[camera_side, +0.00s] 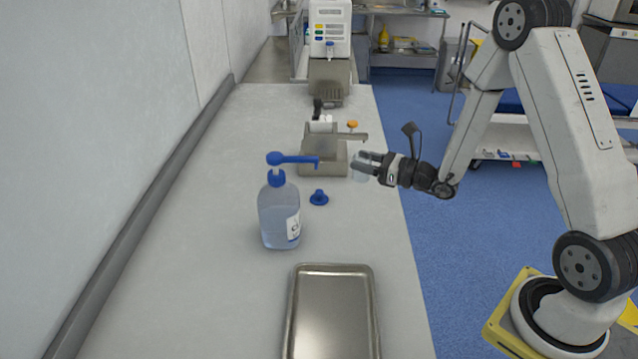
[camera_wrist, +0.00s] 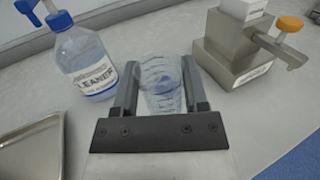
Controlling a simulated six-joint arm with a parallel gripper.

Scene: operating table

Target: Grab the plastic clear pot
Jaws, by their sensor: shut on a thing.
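The clear plastic pot (camera_wrist: 161,84) is between the two fingers of my gripper (camera_wrist: 160,92) in the wrist view. It is see-through, with markings on its wall, and a blue shape shows through it. My gripper is shut on the pot, with a finger on each side. In the side view, my gripper (camera_side: 368,163) is at the right edge of the counter, and the pot (camera_side: 359,170) shows faintly at its fingertips. I cannot tell whether the pot's base touches the counter.
A blue-pumped cleaner bottle (camera_side: 279,215) stands to the left, with a small blue piece (camera_side: 319,197) beside it. A metal dispenser with an orange knob (camera_side: 325,150) stands just behind the gripper. An empty metal tray (camera_side: 333,310) lies in front. The counter's left side is clear.

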